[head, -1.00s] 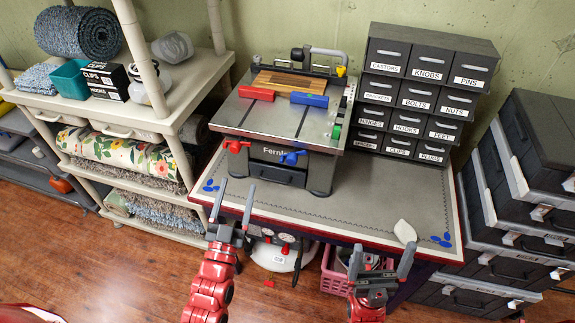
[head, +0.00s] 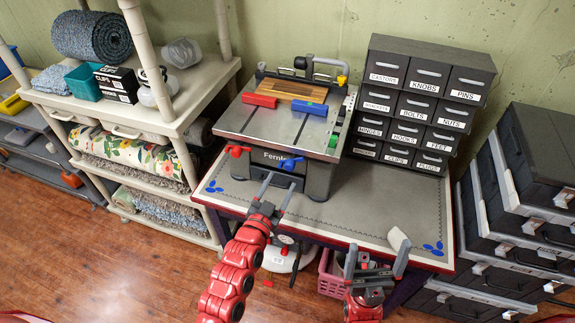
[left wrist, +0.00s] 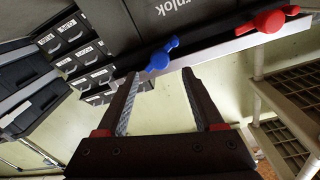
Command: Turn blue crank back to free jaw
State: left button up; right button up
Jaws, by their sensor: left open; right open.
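The blue crank (head: 291,163) sticks out of the front right of the grey machine marked Fernlok, and a red crank (head: 237,151) sits at its front left. On the machine's top are a red jaw (head: 260,100), a blue jaw (head: 309,108) and a striped wooden board (head: 290,89) behind them. My left gripper (head: 276,192) is open and empty, just below and in front of the blue crank. In the left wrist view the blue crank (left wrist: 161,55) lies just beyond the open fingertips (left wrist: 160,74), apart from them. My right gripper (head: 377,264) is open at the table's front edge.
A labelled drawer cabinet (head: 416,104) stands right of the machine. The workbench (head: 390,205) is mostly clear to the right, with a pale wedge-shaped piece (head: 397,238) near its front edge. A cream shelf (head: 190,110) stands left, dark toolboxes (head: 525,210) right.

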aim_at(288, 168)
pick_arm(q)
jog(key=p+x, duration=0.1)
jog(key=x, duration=0.4)
jog(key=shift+w+d+r, duration=0.1)
jog(key=shift+w+r, duration=0.05)
jog(key=shift+w+d, duration=0.15)
jog(key=shift+w, duration=0.35)
jog(key=shift+c, duration=0.3)
grip_shut()
